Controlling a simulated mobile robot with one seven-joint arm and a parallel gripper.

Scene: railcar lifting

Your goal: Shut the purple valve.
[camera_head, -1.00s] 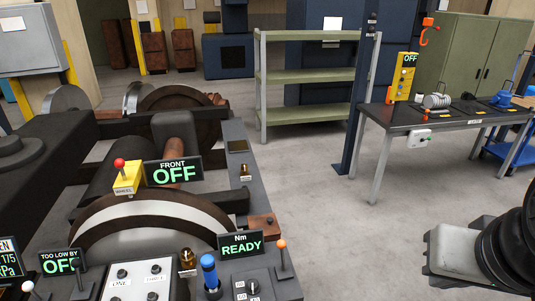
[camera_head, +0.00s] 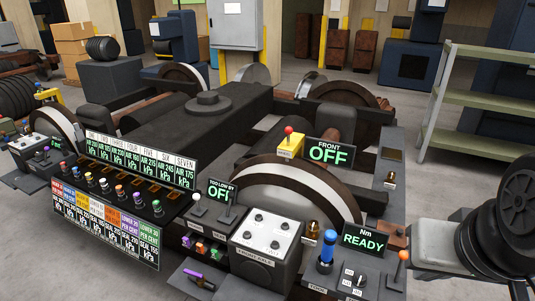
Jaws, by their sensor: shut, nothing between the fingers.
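A purple lever-like handle (camera_head: 199,279) lies tilted on a grey plate at the lower left of centre. A purple-topped knob (camera_head: 139,198) stands in a row of differently coloured knobs on the black panel (camera_head: 172,212) at the left.
A sign reading FRONT OFF (camera_head: 329,152) and one reading READY (camera_head: 365,242) stand on the machine. A blue handle (camera_head: 327,246) and a white button box (camera_head: 268,232) are near the front.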

